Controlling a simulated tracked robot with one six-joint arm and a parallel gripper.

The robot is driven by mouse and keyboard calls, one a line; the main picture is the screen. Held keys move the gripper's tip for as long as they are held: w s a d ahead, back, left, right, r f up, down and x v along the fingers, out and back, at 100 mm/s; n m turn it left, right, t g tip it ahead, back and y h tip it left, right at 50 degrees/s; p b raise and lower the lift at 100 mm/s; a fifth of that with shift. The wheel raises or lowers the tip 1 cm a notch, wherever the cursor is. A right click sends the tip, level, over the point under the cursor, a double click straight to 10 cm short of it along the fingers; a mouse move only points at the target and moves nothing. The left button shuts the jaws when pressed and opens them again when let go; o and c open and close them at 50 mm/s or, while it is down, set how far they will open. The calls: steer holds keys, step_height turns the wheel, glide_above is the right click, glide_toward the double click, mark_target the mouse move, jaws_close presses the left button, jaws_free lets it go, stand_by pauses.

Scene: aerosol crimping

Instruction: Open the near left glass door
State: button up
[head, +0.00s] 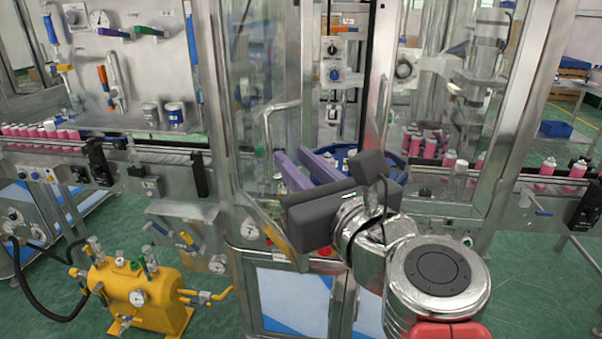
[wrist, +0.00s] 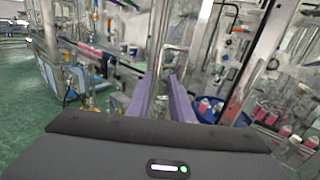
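The near left glass door (head: 255,60) is left of centre in the head view. Its lower rail slants toward me, so it looks partly swung out. The handle also shows in the wrist view (wrist: 174,47), just beyond the fingertips. My gripper (head: 291,153) has two purple fingers with a gap between them, close to the right of the handle's lower part in the head view. The fingers also show in the wrist view (wrist: 164,80). Whether they touch the handle I cannot tell.
The near right glass door (head: 440,90) has its own handle (head: 385,105). Pink cans (head: 432,147) and a blue round tray (head: 417,170) are inside the machine. A yellow tank (head: 138,298) stands on the floor at the left. A conveyor with cans (head: 45,132) runs left.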

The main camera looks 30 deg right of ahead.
steer(key=a+f+n+y, duration=0.1)
steer(key=f+n, duration=0.1)
steer(key=w+a+f+n+g+y, duration=0.1)
steer(key=a+f+n, duration=0.1)
steer(key=n, duration=0.1)
steer(key=a+f+n+g+y, duration=0.1)
steer(key=f+n, duration=0.1)
steer(key=n, duration=0.1)
steer(key=shift+w+a, duration=0.2)
steer(key=shift+w, duration=0.1)
jaws_close()
steer(key=s+a+f+n+g, duration=0.2)
steer(key=f+n+g, duration=0.3)
steer(key=f+n, duration=0.4)
steer(key=s+a+f+n+g, duration=0.2)
steer(key=f+n+g, duration=0.3)
steer(key=n, duration=1.5)
step_height(320, 180, down, 5)
steer(key=shift+s+r+h, duration=0.1)
steer(key=shift+s+h, duration=0.3)
steer(key=shift+s, duration=0.15)
steer(key=shift+a, duration=0.15)
